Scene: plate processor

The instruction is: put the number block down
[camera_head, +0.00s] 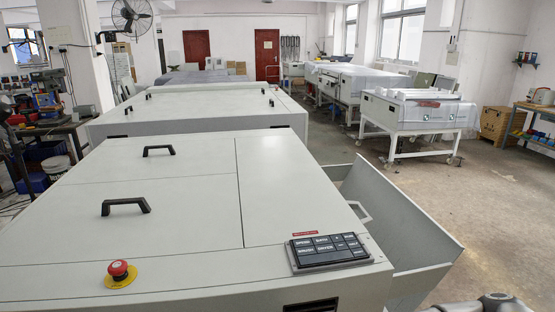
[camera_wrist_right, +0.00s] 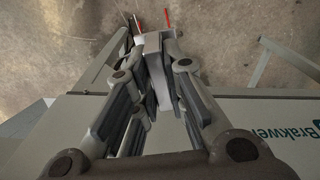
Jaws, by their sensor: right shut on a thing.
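A narrow grey block, which I take for the number block (camera_wrist_right: 155,72), is between the fingers of my right gripper (camera_wrist_right: 154,60) in the right wrist view. The gripper is shut on it, and no digits can be read on it. Concrete floor shows beyond the fingertips, and a grey panel with lettering lies below and to the right. In the head view only part of my right arm shows at the bottom right corner; the gripper and block are out of frame there. My left gripper is not in view.
A large light-grey machine (camera_head: 150,215) fills the head view's foreground, with black handles, a red emergency button (camera_head: 118,269) and a black keypad (camera_head: 329,250). An open grey side tray (camera_head: 385,215) is on its right. Free floor (camera_head: 500,200) lies further right.

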